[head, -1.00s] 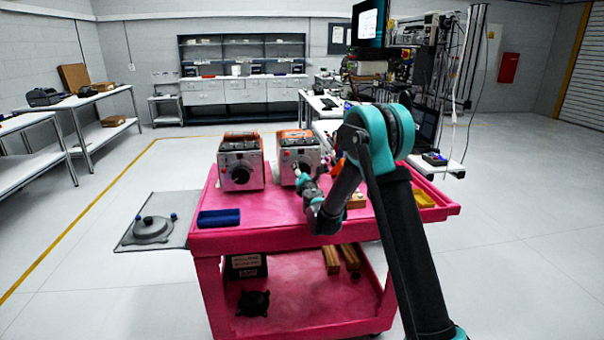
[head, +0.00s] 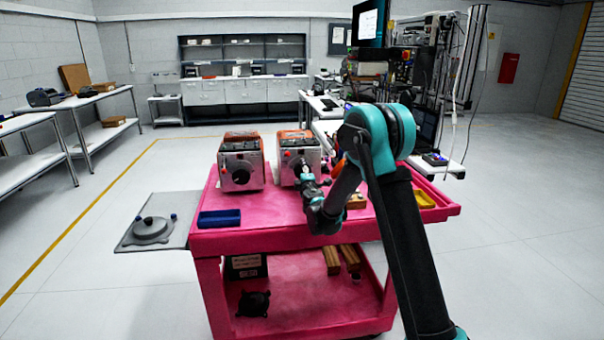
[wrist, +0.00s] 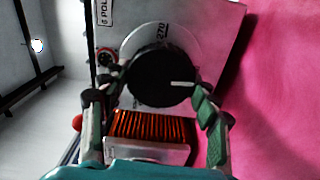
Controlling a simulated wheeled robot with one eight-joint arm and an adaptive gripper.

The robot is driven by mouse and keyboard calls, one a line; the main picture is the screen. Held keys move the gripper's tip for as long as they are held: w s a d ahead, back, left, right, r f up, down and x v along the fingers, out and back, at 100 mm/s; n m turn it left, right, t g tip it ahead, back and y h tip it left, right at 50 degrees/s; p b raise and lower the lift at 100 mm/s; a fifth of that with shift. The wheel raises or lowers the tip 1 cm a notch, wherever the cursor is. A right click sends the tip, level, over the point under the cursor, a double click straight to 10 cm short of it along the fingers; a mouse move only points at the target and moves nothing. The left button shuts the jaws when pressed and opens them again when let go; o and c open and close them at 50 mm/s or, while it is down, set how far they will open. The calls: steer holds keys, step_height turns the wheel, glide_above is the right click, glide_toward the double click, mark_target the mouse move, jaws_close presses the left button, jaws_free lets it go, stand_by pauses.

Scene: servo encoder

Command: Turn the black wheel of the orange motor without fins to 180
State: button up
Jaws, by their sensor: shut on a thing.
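Two motors with silver fronts and orange tops stand side by side on the pink cart: a left motor (head: 241,162) and a right motor (head: 299,152). My gripper (head: 304,176) is at the front of the right motor. In the wrist view a black wheel (wrist: 160,80) with a white pointer line sits on a silver plate (wrist: 212,35). The pointer is toward picture right; "270" is printed above the wheel. My gripper (wrist: 155,97) is shut on the wheel, one finger each side. An orange ribbed block (wrist: 152,127) shows below the wheel; I cannot tell which motor it belongs to.
A grey plate (head: 170,205) with a round part juts out at the left. Lower shelf holds a black part (head: 253,303) and wooden blocks.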

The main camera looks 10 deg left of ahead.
steer(key=shift+m, duration=0.6)
steer(key=o, duration=1.2)
steer(key=shift+c, duration=0.2)
steer(key=v, duration=1.2)
